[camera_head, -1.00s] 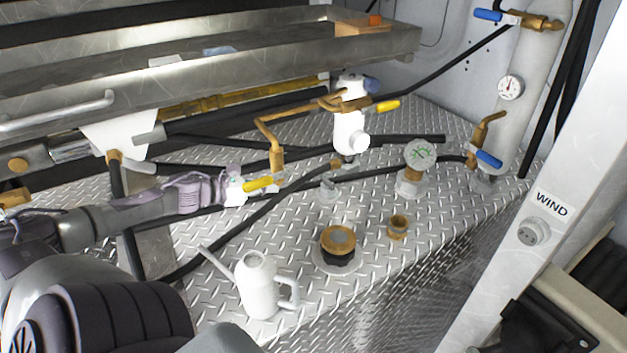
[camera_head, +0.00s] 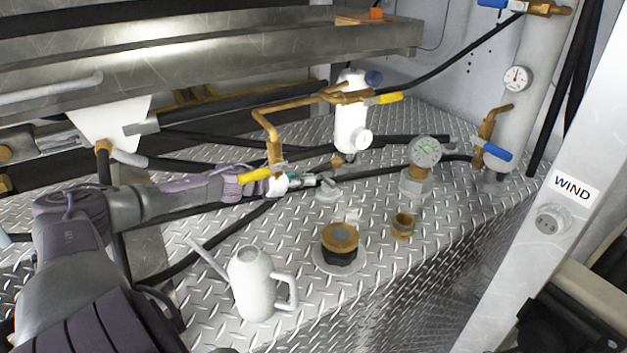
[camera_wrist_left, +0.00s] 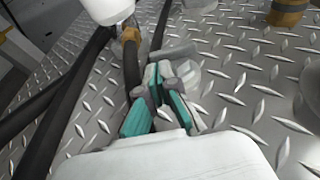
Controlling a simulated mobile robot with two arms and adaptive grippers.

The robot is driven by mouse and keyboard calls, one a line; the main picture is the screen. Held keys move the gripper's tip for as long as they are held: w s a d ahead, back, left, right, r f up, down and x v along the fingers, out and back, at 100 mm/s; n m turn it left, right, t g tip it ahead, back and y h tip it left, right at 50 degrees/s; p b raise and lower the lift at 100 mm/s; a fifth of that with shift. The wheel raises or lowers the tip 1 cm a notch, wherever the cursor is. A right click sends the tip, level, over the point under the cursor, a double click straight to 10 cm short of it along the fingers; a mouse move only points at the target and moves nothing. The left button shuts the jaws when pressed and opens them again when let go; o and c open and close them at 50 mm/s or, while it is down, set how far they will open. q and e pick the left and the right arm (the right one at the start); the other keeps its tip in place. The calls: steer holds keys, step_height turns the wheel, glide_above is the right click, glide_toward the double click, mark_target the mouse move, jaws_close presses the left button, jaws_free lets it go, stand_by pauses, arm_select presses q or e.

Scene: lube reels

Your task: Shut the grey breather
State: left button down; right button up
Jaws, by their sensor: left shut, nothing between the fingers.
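The grey breather (camera_head: 327,188) seems to be the small pale-grey fitting standing low on the tread plate, below the white canister. My left gripper (camera_head: 314,180) reaches in from the left, shut and empty, with its fingertips right beside the fitting. In the left wrist view the teal and grey fingers (camera_wrist_left: 165,78) are together, and the grey fitting (camera_wrist_left: 187,72) shows just beyond them, partly hidden. I cannot tell whether they touch it, or how far it is open. My right gripper is out of view.
A white canister (camera_head: 350,118) and brass pipe with yellow levers stand behind. Black hoses run across the plate.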

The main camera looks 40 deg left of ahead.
arm_select(q)
steer(key=shift+w+d+r, duration=0.1)
steer(key=shift+w+r, duration=0.05)
steer(key=shift+w, duration=0.25)
steer(key=shift+w+d+p, duration=0.25)
steer(key=shift+w+p, duration=0.2)
steer(key=shift+w, duration=0.2)
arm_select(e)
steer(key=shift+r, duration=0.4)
arm_select(q)
steer(key=shift+s+a+f, duration=0.1)
steer(key=shift+a+f, duration=0.1)
steer(key=shift+f, duration=0.05)
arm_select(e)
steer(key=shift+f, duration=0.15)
